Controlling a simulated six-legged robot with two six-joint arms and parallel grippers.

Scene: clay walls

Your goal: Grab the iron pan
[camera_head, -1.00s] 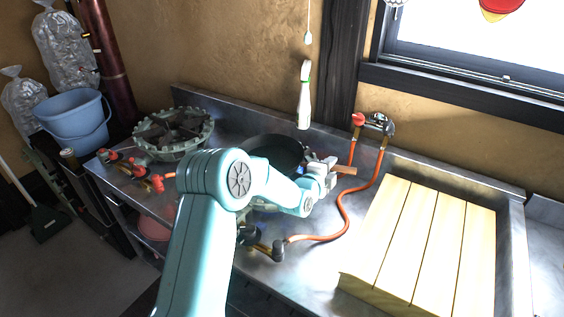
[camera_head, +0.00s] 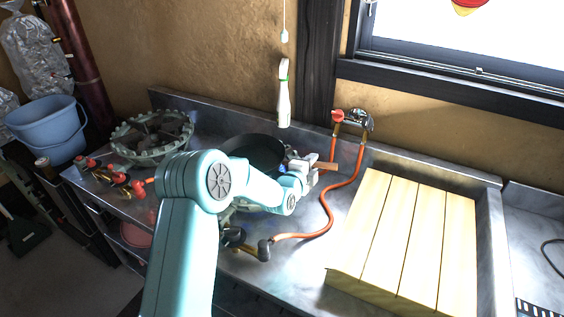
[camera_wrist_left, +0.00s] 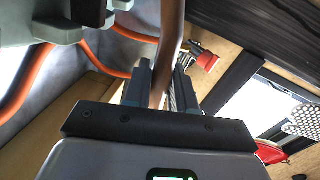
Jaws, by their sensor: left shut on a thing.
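The iron pan (camera_head: 256,151) is dark and round. It sits at the back of the metal counter, beside the left burner, partly hidden behind my left arm. Its brown handle (camera_head: 327,166) points right. My left gripper (camera_head: 312,165) is at the handle and shut on it. In the left wrist view the brown handle (camera_wrist_left: 171,38) runs between the two fingers of my left gripper (camera_wrist_left: 160,82). I cannot tell whether the pan is raised off its support. My right gripper is in neither view.
A green-grey burner (camera_head: 152,136) stands left of the pan. An orange hose (camera_head: 327,205) runs from the wall tap (camera_head: 353,121) just right of the handle. A slatted wooden board (camera_head: 405,240) covers the right side.

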